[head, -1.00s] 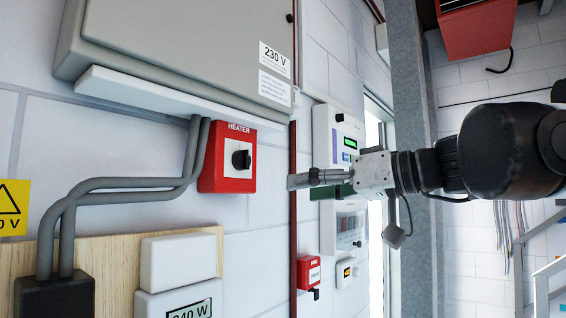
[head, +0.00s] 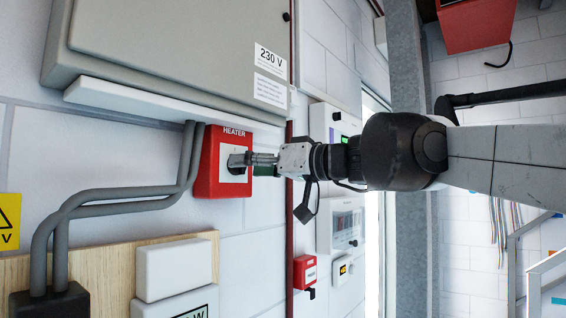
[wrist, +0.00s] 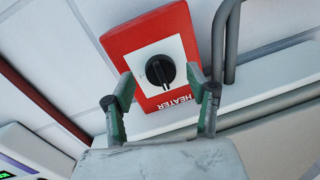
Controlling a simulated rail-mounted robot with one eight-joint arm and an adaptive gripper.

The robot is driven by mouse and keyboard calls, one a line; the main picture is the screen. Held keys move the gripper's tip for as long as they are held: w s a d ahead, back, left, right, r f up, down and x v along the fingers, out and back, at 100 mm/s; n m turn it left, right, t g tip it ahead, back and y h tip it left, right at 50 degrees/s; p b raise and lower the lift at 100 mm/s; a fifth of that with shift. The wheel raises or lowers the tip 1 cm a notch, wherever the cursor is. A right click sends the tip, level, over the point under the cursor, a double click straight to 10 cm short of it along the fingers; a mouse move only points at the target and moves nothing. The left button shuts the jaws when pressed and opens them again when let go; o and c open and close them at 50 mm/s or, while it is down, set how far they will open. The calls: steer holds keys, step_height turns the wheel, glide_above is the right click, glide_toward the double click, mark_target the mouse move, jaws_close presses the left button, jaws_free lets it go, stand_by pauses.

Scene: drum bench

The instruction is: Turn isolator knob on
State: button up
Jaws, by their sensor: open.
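The isolator is a red box labelled HEATER (head: 208,181) on the white wall, with a black rotary knob (wrist: 160,71) on a white plate. In the wrist view the knob's pointer mark points along the plate towards the HEATER lettering. My gripper (wrist: 163,84) is open, with one green-padded finger on each side of the knob. In the head view my gripper (head: 250,161) reaches the front of the box, and its fingers partly hide the knob. I cannot tell whether either finger touches the knob.
A grey 230 V cabinet (head: 170,45) hangs above the box, with a white ledge (head: 165,103) under it. Grey conduits (head: 130,203) run close beside the box. A smaller red box (head: 304,271) is lower right.

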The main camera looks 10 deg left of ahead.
steer(key=shift+x, duration=1)
steer(key=c, duration=1.2)
steer(key=shift+o, duration=0.2)
